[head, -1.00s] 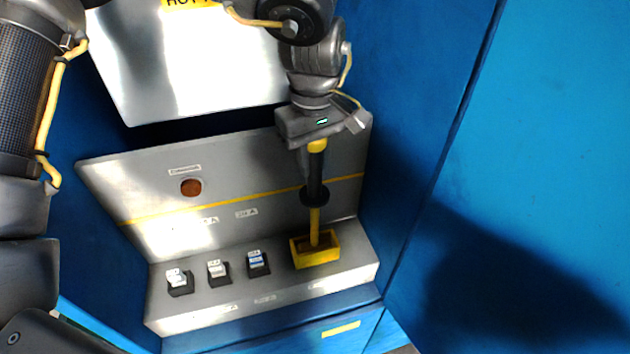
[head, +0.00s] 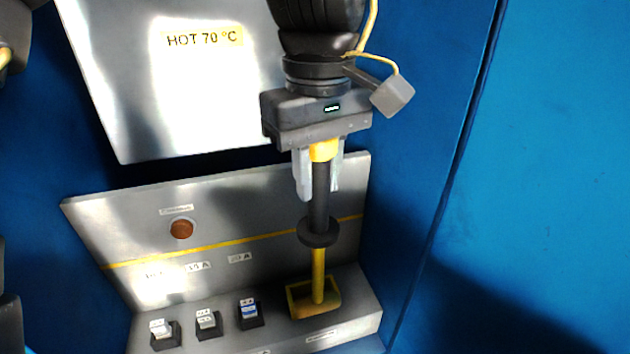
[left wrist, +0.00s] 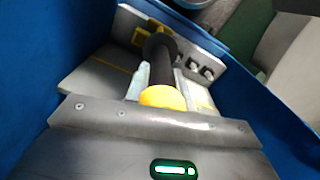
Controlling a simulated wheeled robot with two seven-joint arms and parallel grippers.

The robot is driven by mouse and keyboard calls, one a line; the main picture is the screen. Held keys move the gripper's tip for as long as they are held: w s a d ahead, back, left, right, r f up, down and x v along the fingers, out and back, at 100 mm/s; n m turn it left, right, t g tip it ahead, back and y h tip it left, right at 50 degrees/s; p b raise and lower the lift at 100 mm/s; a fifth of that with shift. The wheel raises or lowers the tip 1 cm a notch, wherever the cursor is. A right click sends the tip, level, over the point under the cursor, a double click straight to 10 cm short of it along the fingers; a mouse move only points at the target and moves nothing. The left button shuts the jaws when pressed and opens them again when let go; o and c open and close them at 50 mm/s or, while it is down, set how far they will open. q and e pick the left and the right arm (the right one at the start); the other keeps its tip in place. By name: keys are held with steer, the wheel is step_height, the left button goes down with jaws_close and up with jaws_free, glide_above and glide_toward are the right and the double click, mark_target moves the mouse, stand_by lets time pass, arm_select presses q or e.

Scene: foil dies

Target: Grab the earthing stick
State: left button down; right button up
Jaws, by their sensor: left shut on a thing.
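The earthing stick (head: 319,209) stands upright, with a yellow cap, a black handle, a black disc guard and a thin yellow rod. The rod's lower end is inside a yellow open-topped holder (head: 297,301) on the ledge, and its tip is hidden. My left gripper (head: 319,186) comes down from above and is shut on the stick's upper part, with a pale finger on each side just below the yellow cap. In the left wrist view the stick (left wrist: 161,52) runs away from the palm between the fingers. My right gripper is not in view.
Three small blocks (head: 248,312) in black sockets stand on the ledge left of the holder. A grey panel (head: 140,230) with a round brown button (head: 181,229) rises behind. A metal plate marked HOT 70 °C (head: 203,38) is above. Blue walls (head: 425,130) close both sides.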

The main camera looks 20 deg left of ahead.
arm_select(q)
steer(key=s, duration=0.1)
steer(key=s+d+r, duration=0.1)
steer(key=s, duration=0.1)
steer(key=s+d+r+b, duration=0.1)
steer(key=s, duration=0.1)
steer(key=shift+r, duration=0.25)
